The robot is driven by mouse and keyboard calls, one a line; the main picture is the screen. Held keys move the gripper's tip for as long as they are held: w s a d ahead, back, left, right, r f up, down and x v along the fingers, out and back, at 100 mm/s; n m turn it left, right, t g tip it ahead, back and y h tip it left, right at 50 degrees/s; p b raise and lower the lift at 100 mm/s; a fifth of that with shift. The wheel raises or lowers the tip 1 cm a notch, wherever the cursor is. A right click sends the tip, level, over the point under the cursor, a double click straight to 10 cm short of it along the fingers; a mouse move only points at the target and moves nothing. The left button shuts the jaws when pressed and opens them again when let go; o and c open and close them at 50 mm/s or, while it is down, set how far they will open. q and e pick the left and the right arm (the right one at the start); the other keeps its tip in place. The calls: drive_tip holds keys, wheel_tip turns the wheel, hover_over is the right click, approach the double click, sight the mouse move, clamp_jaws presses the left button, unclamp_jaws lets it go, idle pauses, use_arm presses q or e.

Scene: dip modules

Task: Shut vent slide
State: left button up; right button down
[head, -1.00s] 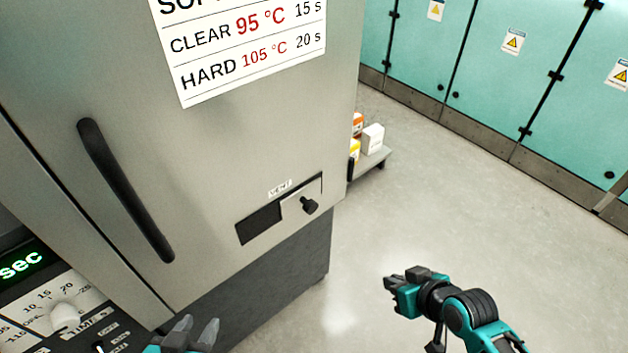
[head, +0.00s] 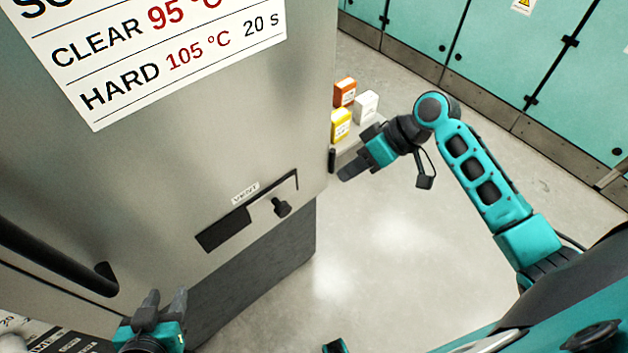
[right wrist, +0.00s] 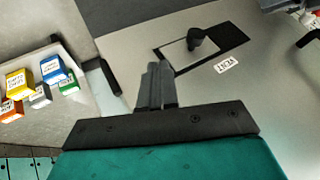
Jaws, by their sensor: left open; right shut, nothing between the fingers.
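The vent on the cabinet's grey front has a metal slide plate (head: 263,211) with a dark knob (head: 281,208). The plate is at the right of the slot, and the dark opening (head: 224,229) is uncovered at its left. In the right wrist view the plate (right wrist: 178,54), knob (right wrist: 198,39) and opening (right wrist: 228,38) lie beyond my fingers. My right gripper (head: 347,170) is shut and empty, right of the knob and apart from it; its fingers (right wrist: 157,75) show shut in the wrist view. My left gripper (head: 165,299) is open and empty, low in front of the cabinet.
A dark door handle (head: 55,258) stands out at the left. A VENT label (head: 245,193) is above the slot. A low shelf at the cabinet's right holds several small boxes, one yellow (head: 341,124). Open floor (head: 400,250) lies to the right.

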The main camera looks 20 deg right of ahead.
sight(279, 205)
use_arm(q)
drive_tip(key=shift+s+f+b, duration=0.15)
drive_tip(key=shift+f+b, duration=0.25)
drive_tip(key=shift+f, duration=0.1)
use_arm(e)
drive_tip(key=a+f, duration=0.6)
drive_tip(key=a, duration=0.3)
drive_tip(key=shift+w+a+f, duration=0.25)
drive_tip(key=shift+a+f, duration=0.05)
drive_tip(key=shift+f, duration=0.05)
drive_tip(key=shift+w+a, duration=0.1)
